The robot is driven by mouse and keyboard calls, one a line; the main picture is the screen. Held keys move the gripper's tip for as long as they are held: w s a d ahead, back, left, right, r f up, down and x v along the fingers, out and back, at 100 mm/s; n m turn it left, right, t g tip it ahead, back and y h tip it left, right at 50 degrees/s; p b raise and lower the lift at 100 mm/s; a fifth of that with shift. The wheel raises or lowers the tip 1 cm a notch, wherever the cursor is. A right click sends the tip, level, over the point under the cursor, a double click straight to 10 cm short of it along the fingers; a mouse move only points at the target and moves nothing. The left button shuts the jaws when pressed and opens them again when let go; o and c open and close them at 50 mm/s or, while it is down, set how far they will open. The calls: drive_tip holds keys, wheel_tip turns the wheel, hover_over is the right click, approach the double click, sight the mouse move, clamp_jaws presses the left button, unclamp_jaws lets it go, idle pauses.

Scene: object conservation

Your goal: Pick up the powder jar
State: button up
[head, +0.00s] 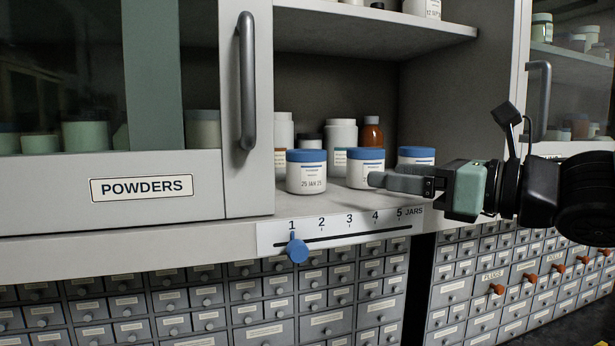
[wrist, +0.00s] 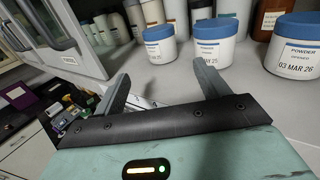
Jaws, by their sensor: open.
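Three white powder jars with blue lids stand in a row at the front of the open shelf. In the head view they are the left jar (head: 306,174), the middle jar (head: 358,169) and the right jar (head: 416,156). The wrist view also shows the left jar (wrist: 159,46), the middle jar (wrist: 213,45) and the right jar (wrist: 296,50), labelled "POWDER" and dated 03 MAR 26. My gripper (head: 372,180) is open and empty, its fingers overlapping the middle jar's lower right in the head view. In the wrist view the jars are beyond the fingertips (wrist: 162,75).
Taller white containers (head: 341,140) and a brown bottle (head: 372,134) stand behind the jars. A cabinet door with a handle (head: 246,80) is at left. A blue slider knob (head: 298,251) sits under 1 on the JARS scale (head: 345,232). Small drawers fill the space below.

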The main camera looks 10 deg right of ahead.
sight(322, 165)
drive_tip(key=shift+b+x, duration=2.25)
drive_tip(key=shift+x, duration=0.3)
drive_tip(key=p+x, duration=0.2)
drive_tip(key=x, duration=0.3)
drive_tip(key=shift+a, duration=0.2)
drive_tip(key=shift+p+x, duration=1.15)
drive_tip(key=shift+x, duration=2.05)
drive_tip(key=shift+d, duration=0.1)
drive_tip(key=c, duration=0.9)
drive_tip(key=shift+o, duration=0.2)
drive_tip(key=shift+r, duration=0.1)
